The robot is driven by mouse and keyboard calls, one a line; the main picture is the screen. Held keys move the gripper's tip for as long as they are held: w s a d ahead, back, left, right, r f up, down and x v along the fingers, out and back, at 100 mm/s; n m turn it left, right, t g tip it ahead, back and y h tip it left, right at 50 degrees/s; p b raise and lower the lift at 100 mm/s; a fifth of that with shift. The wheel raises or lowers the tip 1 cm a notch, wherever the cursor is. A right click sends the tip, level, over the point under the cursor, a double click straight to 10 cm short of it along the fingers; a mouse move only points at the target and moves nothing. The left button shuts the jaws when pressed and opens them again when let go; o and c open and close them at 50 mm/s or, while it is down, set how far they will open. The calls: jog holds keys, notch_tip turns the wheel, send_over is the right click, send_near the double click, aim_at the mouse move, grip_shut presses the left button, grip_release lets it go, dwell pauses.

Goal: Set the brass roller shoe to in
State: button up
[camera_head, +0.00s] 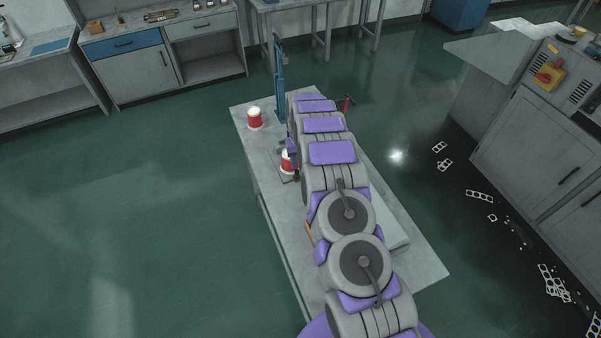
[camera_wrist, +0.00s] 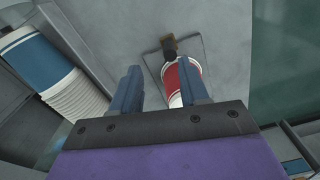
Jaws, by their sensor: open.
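In the wrist view, a small dark brass block that looks like the roller shoe (camera_wrist: 168,46) sits on a grey plate (camera_wrist: 203,47), close to the far end of a red and white cup (camera_wrist: 171,78). My gripper (camera_wrist: 158,66) is open, with its two blue-grey fingers apart and nothing held between them. The cup shows between the fingers and partly behind the right one. The shoe lies beyond the fingertips, apart from them. In the head view, the cup (camera_head: 287,165) stands by my arm on the bench. I cannot tell the shoe's setting.
A second red and white cup (camera_head: 255,119) stands at the bench's far left. A blue upright frame (camera_head: 279,85) rises beside my arm.

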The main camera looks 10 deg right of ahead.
aim_at(296, 174)
jog(key=a+f, duration=0.1)
jog(key=f, duration=0.1)
jog(key=a+f, duration=0.1)
jog(key=f, duration=0.2)
jog(key=shift+a+f, duration=0.35)
jog(key=shift+a, duration=0.05)
jog(key=shift+s+f, duration=0.1)
jog(key=shift+f, duration=0.25)
jog(key=shift+d+f, duration=0.25)
jog(key=shift+d, duration=0.15)
jog(key=shift+d+f, duration=0.15)
jog(key=shift+d, duration=0.55)
jog(key=shift+a, duration=0.7)
jog(key=c, duration=0.4)
jog(key=shift+c, duration=1.3)
jog(key=shift+d, duration=0.35)
grip_shut()
jog(key=shift+a, duration=0.15)
